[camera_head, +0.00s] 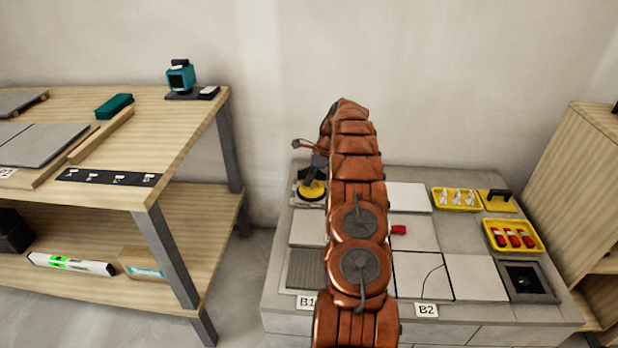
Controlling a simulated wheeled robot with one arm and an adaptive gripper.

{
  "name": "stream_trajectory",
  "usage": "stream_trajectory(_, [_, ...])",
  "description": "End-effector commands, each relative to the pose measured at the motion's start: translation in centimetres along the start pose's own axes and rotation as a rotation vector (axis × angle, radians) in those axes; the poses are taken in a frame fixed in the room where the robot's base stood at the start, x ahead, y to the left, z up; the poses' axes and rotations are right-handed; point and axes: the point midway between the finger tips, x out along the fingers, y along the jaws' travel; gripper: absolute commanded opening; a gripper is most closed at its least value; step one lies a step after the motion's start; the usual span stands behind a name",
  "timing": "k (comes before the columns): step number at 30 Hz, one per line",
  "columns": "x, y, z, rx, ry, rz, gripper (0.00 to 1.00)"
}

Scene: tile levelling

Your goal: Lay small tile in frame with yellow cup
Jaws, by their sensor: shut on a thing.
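My gripper (316,174) is at the back left of the grey platform, partly hidden by my copper-coloured arm. It is shut on the yellow cup (312,190), a round suction cup with a dark top. The cup is over a pale square (301,202) at the platform's back left corner. I cannot tell whether that square is the small tile, or whether the cup touches it. My arm hides the platform's middle left.
Ridged grey bed (304,270) lies by label B1 (307,302). A cracked tile (418,275) lies behind label B2 (426,310). Yellow trays (457,208) (513,249) and a red object (398,230) are on the platform. A wooden workbench (180,125) stands left, shelving (590,170) right.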

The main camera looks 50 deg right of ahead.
Motion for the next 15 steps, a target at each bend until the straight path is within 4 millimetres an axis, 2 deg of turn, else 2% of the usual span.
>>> stream_trajectory(5, [-0.02,-0.03,0.01,0.000,0.000,-0.001,0.00])
stream_trajectory(6, [-0.01,-0.03,0.00,0.000,0.000,-0.001,0.23])
stream_trajectory(14, [0.01,-0.02,-0.03,0.000,0.000,-0.001,0.50])
stream_trajectory(15, [0.01,-0.02,-0.03,0.000,0.000,-0.001,0.51])
